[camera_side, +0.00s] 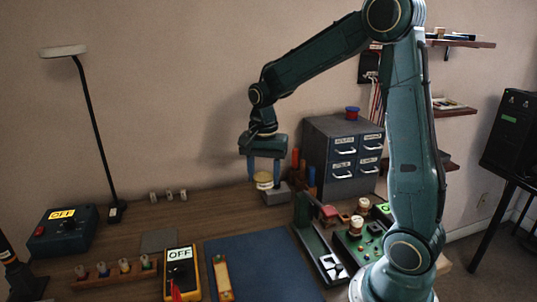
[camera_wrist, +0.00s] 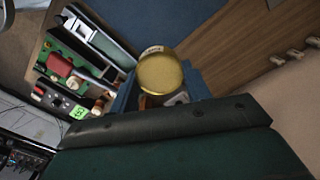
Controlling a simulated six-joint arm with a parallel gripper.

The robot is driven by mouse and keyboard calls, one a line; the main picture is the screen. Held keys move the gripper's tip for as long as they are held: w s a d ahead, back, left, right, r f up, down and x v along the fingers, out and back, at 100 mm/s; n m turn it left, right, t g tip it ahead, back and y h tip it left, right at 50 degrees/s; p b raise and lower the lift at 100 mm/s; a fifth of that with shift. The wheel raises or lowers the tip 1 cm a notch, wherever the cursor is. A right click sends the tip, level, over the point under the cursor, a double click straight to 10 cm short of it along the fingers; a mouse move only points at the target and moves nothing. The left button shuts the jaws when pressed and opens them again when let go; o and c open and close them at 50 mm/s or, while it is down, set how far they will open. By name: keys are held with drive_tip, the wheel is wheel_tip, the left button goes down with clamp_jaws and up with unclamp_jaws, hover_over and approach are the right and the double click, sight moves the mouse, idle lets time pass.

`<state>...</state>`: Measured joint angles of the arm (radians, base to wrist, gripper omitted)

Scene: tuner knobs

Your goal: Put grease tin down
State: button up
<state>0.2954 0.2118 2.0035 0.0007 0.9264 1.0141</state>
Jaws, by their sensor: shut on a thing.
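The grease tin (camera_side: 263,178), round with a yellowish lid, is between the blue fingers of my gripper (camera_side: 264,170) in the side view. My gripper is shut on it and points down. The tin is at the front left of a small grey block (camera_side: 278,194) on the bench; I cannot tell whether it touches the block or the bench. In the wrist view the tin's golden lid (camera_wrist: 160,73) fills the space between the fingers, and its underside is hidden.
A grey drawer cabinet (camera_side: 344,155) with a red-and-blue spool (camera_side: 352,113) on top stands behind right. Upright coloured tools stand beside the block. A green circuit board (camera_side: 358,245), a blue mat (camera_side: 255,265) and a yellow meter (camera_side: 181,272) lie in front.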

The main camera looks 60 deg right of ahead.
drive_tip(key=w+d+r+m, duration=0.2)
drive_tip(key=d+r, duration=0.1)
drive_tip(key=d, duration=0.6)
wheel_tip(320, 180, up, 10)
drive_tip(key=m, duration=0.6)
hover_over(338, 128)
drive_tip(key=shift+a+f, duration=0.15)
drive_tip(key=shift+f, duration=1.85)
drive_tip(key=shift+a+f, duration=0.1)
drive_tip(key=shift+f, duration=1.9)
drive_tip(key=shift+f, duration=0.1)
drive_tip(key=o, duration=1)
drive_tip(key=shift+c, duration=0.2)
